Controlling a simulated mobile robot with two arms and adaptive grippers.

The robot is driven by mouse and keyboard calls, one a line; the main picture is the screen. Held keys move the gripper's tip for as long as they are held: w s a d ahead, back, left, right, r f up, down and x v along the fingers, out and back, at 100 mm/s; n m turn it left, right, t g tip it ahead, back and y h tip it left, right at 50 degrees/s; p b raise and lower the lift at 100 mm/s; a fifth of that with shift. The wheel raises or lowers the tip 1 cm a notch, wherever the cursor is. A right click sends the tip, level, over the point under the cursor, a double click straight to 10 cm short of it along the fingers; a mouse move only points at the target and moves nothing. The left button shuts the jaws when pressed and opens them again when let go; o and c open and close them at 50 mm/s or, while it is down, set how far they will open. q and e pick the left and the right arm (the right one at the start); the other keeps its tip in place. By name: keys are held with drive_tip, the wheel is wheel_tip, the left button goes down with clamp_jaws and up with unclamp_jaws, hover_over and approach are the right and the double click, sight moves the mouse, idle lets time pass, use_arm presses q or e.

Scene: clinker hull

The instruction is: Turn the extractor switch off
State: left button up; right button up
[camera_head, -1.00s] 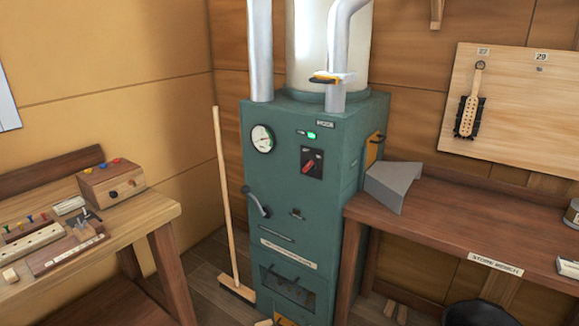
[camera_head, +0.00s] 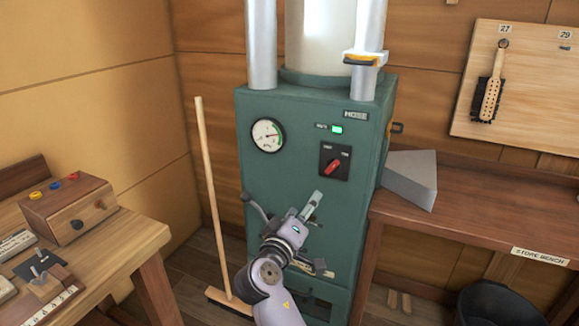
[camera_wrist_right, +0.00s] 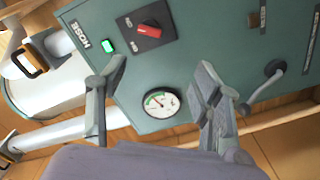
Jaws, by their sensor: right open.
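The extractor (camera_head: 300,110) is a green cabinet in the middle of the head view. Its rotary switch (camera_head: 333,165) has a red knob on a black plate, below a lit green lamp (camera_head: 337,129). In the right wrist view the red knob (camera_wrist_right: 148,31) lies at the top, beyond the fingers, with the lit lamp (camera_wrist_right: 108,46) beside it. My right gripper (camera_wrist_right: 158,85) is open and empty in front of the panel, apart from the knob. In the head view my right gripper (camera_head: 309,207) is below the switch. My left gripper is out of view.
A dial gauge (camera_head: 267,135) and a lever sit on the panel's left. A broom (camera_head: 212,190) leans left of the cabinet. A workbench (camera_head: 150,240) stands at left, the store bench (camera_head: 480,215) at right with a grey block (camera_head: 409,180). A black bucket (camera_head: 498,302) stands lower right.

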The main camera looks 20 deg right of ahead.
drive_tip(key=r, duration=0.1)
approach(331, 169)
drive_tip(key=b+x, duration=0.1)
drive_tip(key=x, duration=0.7)
drive_tip(key=shift+w+d, duration=0.1)
drive_tip(key=shift+d, duration=0.05)
drive_tip(key=shift+w+d+b, duration=0.3)
drive_tip(key=shift+d, duration=0.05)
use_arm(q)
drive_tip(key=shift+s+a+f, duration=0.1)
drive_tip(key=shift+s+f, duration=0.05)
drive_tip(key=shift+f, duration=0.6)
use_arm(e)
drive_tip(key=c, duration=1.2)
drive_tip(key=shift+o, duration=0.2)
